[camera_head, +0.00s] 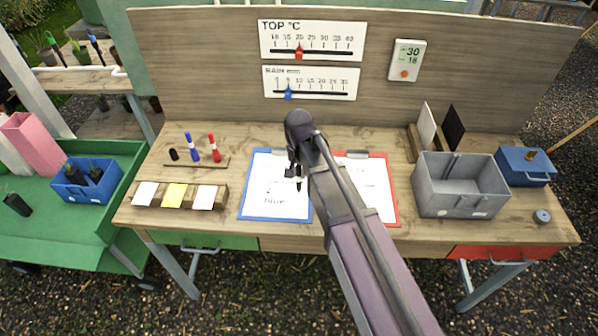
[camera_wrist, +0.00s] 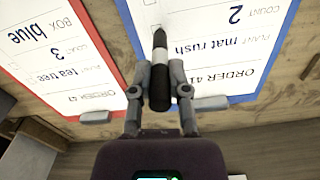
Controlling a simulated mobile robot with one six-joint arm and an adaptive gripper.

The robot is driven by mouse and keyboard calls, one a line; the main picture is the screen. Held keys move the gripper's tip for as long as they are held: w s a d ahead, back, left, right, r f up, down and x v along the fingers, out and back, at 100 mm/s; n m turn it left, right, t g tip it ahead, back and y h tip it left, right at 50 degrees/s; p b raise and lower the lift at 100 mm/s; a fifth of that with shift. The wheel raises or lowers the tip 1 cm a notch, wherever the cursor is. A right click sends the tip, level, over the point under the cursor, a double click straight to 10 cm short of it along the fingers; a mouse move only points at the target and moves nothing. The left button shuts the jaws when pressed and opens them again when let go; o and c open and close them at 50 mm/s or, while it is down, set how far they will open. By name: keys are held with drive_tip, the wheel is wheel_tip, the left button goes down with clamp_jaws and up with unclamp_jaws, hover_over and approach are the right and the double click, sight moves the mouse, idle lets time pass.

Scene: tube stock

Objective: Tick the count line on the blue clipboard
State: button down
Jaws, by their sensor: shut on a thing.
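The blue clipboard (camera_head: 243,207) lies on the bench with a white order sheet. In the wrist view the blue clipboard (camera_wrist: 290,25) shows upside down, with "ORDER 41", "mat rush" and a count of 2. My gripper (camera_wrist: 160,88) is shut on a black marker (camera_wrist: 160,68) with a pale band. The marker's dark tip points at the sheet, near a small tick box beside the count line; I cannot tell whether it touches. In the head view my gripper (camera_head: 297,172) is over the blue clipboard, and my arm hides its right edge. No tick is visible.
The red clipboard (camera_head: 393,200) lies just right. A marker rack (camera_head: 185,163) with blue and red markers and a small black piece stands left, behind a block with note pads (camera_head: 218,203). A grey bin (camera_head: 450,202) and blue box (camera_head: 525,176) stand right. The back panel rises behind.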

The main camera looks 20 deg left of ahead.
drive_tip(key=shift+s+d, duration=0.2)
drive_tip(key=shift+d, duration=0.05)
idle(1.3)
drive_tip(key=shift+w+d, duration=0.2)
drive_tip(key=shift+w, duration=0.4)
idle(0.9)
drive_tip(key=shift+r, duration=0.1)
drive_tip(key=shift+r+p, duration=1.4)
drive_tip(key=shift+p, duration=0.1)
idle(0.5)
